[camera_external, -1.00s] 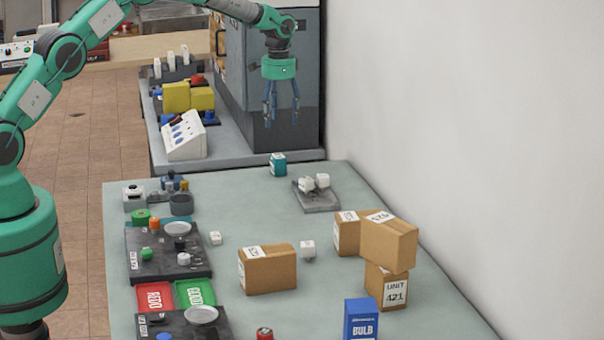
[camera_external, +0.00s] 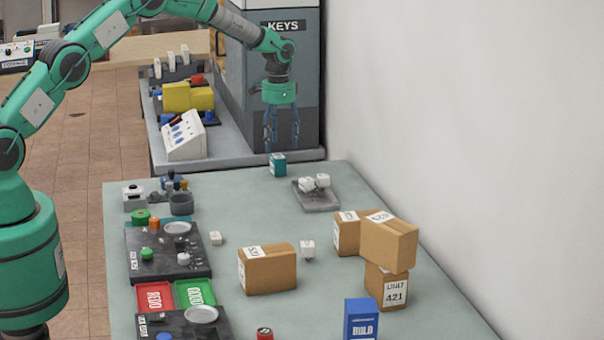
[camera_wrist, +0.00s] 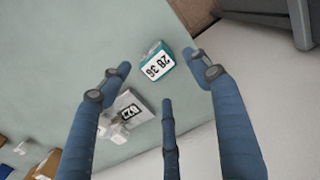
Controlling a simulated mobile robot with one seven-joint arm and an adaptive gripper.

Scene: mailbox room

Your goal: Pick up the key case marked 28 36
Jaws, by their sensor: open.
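The key case marked 28 36 is a small teal case (camera_external: 278,164) at the far end of the grey-green table. In the wrist view the key case (camera_wrist: 158,62) shows its white label with 28 36, lying ahead between the spread fingers. My gripper (camera_external: 281,142) is open and empty, pointing down. In the external view its fingertips appear just above the case; in the wrist view its blue fingers (camera_wrist: 165,88) are apart from it, with no contact visible.
A grey tray (camera_external: 318,204) with small white items stands near the case. Cardboard boxes (camera_external: 267,268) stand farther along the table. A grey cabinet marked KEYS (camera_external: 300,80) stands behind my gripper, and a white wall (camera_external: 460,120) runs along the right.

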